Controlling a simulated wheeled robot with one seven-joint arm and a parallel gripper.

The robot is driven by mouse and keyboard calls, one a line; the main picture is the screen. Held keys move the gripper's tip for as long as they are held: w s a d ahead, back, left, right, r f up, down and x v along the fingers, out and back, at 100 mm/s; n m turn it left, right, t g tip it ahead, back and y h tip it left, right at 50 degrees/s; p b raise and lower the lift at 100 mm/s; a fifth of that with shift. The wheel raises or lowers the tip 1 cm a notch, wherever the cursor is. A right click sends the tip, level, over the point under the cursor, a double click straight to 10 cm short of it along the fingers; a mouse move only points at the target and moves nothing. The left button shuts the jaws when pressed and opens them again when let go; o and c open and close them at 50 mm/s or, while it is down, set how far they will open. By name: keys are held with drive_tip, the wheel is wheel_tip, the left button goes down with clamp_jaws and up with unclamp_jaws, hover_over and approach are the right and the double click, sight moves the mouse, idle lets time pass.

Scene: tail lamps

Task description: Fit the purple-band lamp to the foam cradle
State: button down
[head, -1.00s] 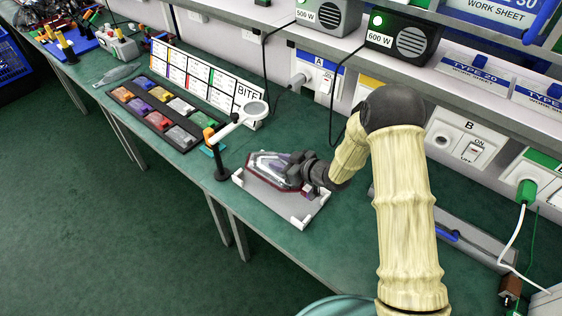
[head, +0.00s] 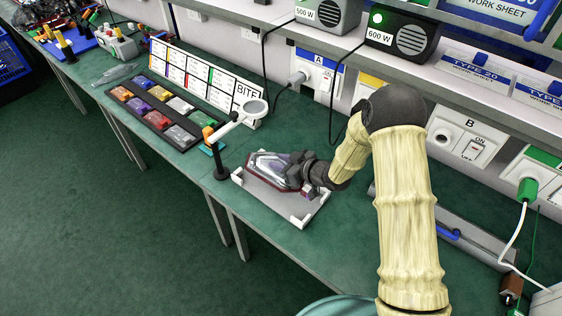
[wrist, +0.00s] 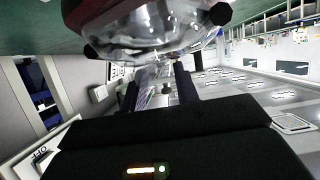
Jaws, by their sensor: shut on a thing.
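The lamp (head: 268,168) has a clear lens with a dark red rim and lies at the foam cradle, a grey plate with white corner blocks (head: 300,222). A small purple patch shows on the lamp's near right end. My gripper (head: 298,172) is shut on the lamp from its right side.
A magnifier on a black post (head: 221,160) stands at the cradle's left corner. Wall sockets and a shelf run behind. Bench to the right of the cradle is mostly clear.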

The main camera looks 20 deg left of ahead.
drive_tip(key=shift+a+f+b, duration=0.1)
drive_tip(key=shift+f+b, duration=1)
drive_tip(key=shift+f, duration=0.1)
idle(1.0)
drive_tip(key=shift+f+b, duration=0.3)
drive_tip(key=shift+f, duration=0.1)
drive_tip(key=shift+f, duration=0.15)
drive_tip(key=c, duration=1)
unclamp_jaws()
drive_tip(key=shift+o, duration=0.2)
drive_tip(key=b+v, duration=0.1)
drive_tip(key=v, duration=1.6)
drive_tip(key=shift+s+d, duration=0.2)
drive_tip(key=shift+s, duration=0.05)
